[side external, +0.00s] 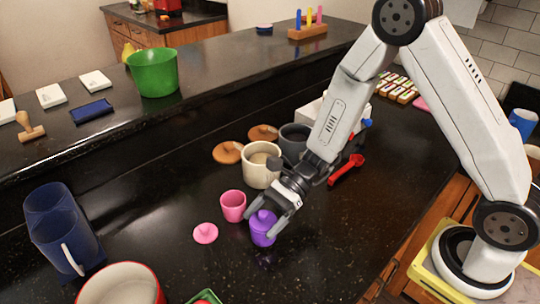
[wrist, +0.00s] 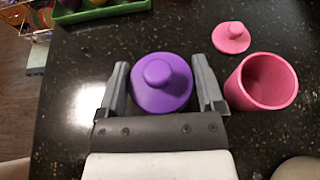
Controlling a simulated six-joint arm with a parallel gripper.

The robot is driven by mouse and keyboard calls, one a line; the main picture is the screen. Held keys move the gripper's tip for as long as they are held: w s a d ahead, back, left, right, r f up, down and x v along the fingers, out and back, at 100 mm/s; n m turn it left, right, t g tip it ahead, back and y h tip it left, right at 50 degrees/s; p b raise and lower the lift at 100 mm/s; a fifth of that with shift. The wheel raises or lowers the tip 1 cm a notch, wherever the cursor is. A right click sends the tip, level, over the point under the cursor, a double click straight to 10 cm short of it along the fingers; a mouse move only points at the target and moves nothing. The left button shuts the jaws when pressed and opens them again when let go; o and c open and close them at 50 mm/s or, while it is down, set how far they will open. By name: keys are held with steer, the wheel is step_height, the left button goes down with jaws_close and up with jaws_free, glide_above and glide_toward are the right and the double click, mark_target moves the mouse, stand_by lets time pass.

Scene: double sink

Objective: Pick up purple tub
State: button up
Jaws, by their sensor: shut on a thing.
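The purple tub (side external: 263,227) has a lid with a round knob and looks upright on the dark counter; I cannot tell whether it touches the counter. In the wrist view the purple tub (wrist: 162,84) shows from above between the two fingers. My gripper (side external: 270,216) reaches down to it, with a finger on either side. In the wrist view my gripper (wrist: 165,88) is shut on the tub. The tub's lower part is hidden in the wrist view.
A pink cup (side external: 233,206) stands close beside the tub, with its pink lid (side external: 205,233) lying apart on the counter. A cream pot (side external: 259,165) and a dark pot (side external: 295,140) stand behind. A red-rimmed bowl (side external: 120,284) is at front left. Counter right of the tub is clear.

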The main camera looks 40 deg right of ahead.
steer(key=shift+r, duration=4.3)
stand_by(0.5)
step_height(320, 180, up, 5)
steer(key=shift+f, duration=2.55)
stand_by(0.4)
